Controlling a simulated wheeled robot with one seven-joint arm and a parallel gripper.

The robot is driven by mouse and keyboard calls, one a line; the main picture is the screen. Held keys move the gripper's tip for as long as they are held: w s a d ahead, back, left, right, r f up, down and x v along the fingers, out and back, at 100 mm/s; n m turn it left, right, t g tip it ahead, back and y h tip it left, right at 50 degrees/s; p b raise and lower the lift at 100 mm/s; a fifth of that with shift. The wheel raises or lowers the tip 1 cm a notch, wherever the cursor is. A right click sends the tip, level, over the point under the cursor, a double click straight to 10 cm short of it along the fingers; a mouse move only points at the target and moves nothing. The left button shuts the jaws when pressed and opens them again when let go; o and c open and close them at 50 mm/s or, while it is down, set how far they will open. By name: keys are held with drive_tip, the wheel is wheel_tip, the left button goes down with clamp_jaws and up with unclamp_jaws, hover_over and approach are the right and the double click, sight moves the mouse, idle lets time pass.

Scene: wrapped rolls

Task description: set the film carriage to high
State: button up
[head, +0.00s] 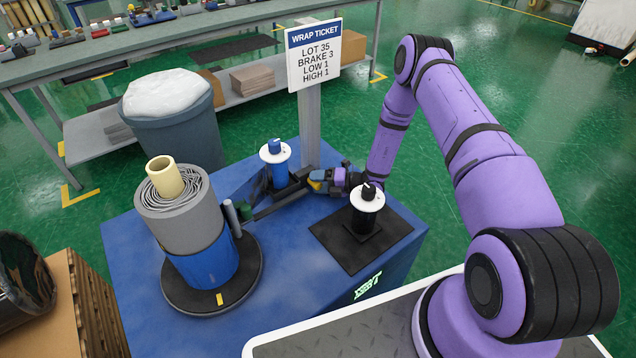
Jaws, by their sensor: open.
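A wrap ticket (314,57) on a grey post reads LOT 35, BRAKE 3, LOW 1, HIGH 1. A blue-knobbed dial (275,151) with a white disc stands on a blue post left of that post. A black-knobbed dial (368,197) stands on a black pad at right. What looks like the film carriage, a dark bar with a slim grey roll (231,217), sits low beside the wrapped roll (180,215). My gripper (318,184) is open, low by the grey post, between the two dials. Its fingertips are small and partly hidden; contact with the bar cannot be told.
The wrapped roll stands on a black turntable (190,301) on the blue machine top (130,262). A grey bin (175,120) and a workbench (150,36) are behind. Green floor is clear at right.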

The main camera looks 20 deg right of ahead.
drive_tip(key=shift+c, duration=0.4)
clamp_jaws()
wheel_tip(320, 180, up, 11)
drive_tip(key=shift+f, duration=0.1)
drive_tip(key=shift+w+r, duration=0.1)
drive_tip(key=shift+r, duration=0.3)
drive_tip(key=shift+c, duration=0.2)
unclamp_jaws()
drive_tip(key=shift+r, duration=0.1)
drive_tip(key=shift+o, duration=0.6)
drive_tip(key=v, duration=1.1)
